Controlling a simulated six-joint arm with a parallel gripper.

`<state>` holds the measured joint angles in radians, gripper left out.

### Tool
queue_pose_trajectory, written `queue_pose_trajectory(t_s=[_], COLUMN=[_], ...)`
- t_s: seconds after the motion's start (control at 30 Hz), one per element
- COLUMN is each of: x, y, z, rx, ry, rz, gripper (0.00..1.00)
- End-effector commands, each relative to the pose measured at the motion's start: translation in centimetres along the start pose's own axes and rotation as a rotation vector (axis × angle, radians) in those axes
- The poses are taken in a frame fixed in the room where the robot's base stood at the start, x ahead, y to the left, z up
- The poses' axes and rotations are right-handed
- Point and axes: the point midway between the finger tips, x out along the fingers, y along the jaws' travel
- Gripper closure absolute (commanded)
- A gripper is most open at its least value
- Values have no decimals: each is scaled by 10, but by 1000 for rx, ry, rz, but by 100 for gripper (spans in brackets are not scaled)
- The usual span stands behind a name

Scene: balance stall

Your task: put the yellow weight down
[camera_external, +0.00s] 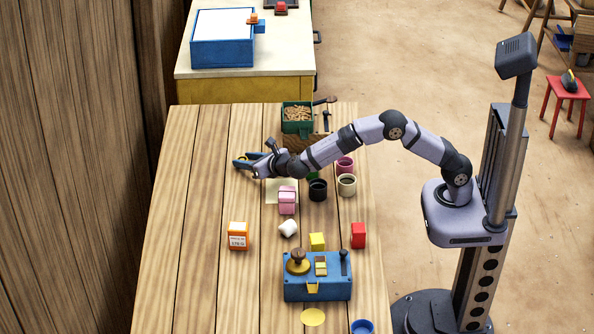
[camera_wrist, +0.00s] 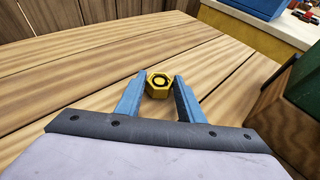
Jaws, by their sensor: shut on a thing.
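My gripper (camera_external: 246,162) is over the left part of the wooden table, with its blue fingers pointing left. In the wrist view, the yellow weight (camera_wrist: 158,84), a hexagonal piece with a dark round recess on top, sits between the blue fingertips of my gripper (camera_wrist: 159,85). The fingers are shut on its sides. I cannot make out the weight in the external view. Whether its underside touches the table or hangs just above it, I cannot tell.
A green bin (camera_external: 297,128) of pasta-like pieces stands behind my wrist. A pink block (camera_external: 287,201), a black cup (camera_external: 317,190) and a cream cup (camera_external: 346,186) stand nearer. A blue box (camera_external: 318,289) is at the front. The table's left side (camera_external: 190,180) is clear.

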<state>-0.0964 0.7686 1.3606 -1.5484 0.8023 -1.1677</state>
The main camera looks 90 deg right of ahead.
Motion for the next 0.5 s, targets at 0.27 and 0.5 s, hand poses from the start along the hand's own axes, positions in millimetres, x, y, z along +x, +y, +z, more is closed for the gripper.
queue_pose_trajectory(t_s=[0.27, 0.5], x=[0, 0], y=[0, 0], z=[0, 0], rx=[0, 0], ry=[0, 0], rz=[0, 0], gripper=[46, 46])
